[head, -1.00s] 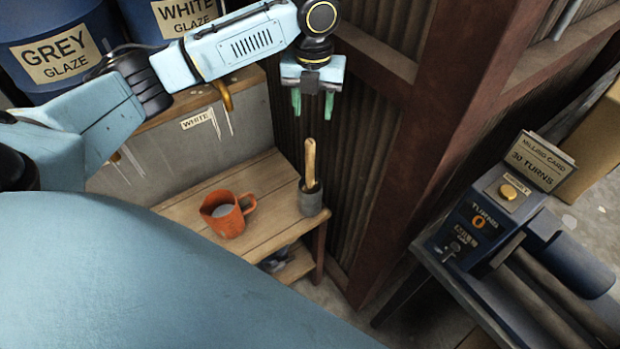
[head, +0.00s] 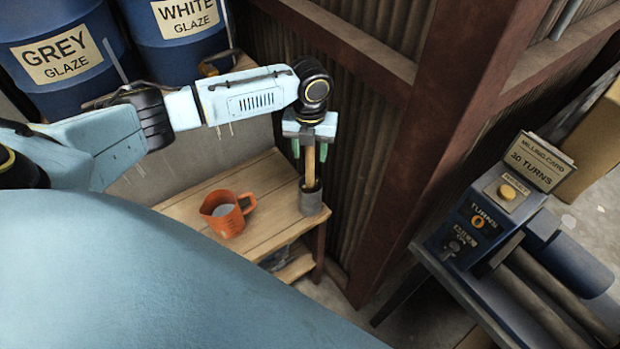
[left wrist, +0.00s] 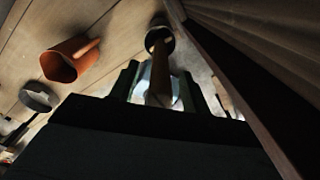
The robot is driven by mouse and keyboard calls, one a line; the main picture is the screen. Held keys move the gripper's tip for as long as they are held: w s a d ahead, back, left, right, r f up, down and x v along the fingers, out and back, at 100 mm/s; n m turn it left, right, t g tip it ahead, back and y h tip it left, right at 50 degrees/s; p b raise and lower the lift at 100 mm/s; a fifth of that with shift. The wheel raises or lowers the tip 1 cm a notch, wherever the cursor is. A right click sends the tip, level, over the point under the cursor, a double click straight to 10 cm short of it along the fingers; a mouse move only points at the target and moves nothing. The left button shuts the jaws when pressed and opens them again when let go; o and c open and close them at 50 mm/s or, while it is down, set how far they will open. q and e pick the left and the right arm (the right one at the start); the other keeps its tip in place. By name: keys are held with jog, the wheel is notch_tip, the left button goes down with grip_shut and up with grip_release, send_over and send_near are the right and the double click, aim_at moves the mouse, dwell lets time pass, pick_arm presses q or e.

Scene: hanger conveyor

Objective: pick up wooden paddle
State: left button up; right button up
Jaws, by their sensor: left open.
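The wooden paddle (head: 310,165) stands upright with its lower end in a grey cup (head: 311,201) at the right end of the wooden bench. My left gripper (head: 310,153) is over the cup, open, pointing down, with its green fingers on either side of the paddle's upper part. In the left wrist view the paddle (left wrist: 159,72) runs up between the two fingers (left wrist: 158,85) into the dark cup (left wrist: 160,38). I cannot tell whether the fingers touch it. The paddle's top is hidden by the gripper in the head view. My right gripper is not in view.
An orange jug (head: 226,214) stands on the bench (head: 190,208), left of the cup. A corrugated wall (head: 355,170) and red-brown post rise close behind and right. Blue glaze drums (head: 60,70) stand at back left. The milling machine (head: 490,215) is at the right.

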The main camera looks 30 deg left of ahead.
pick_arm(q)
grip_shut()
dwell(0.3)
jog(key=shift+r, duration=0.1)
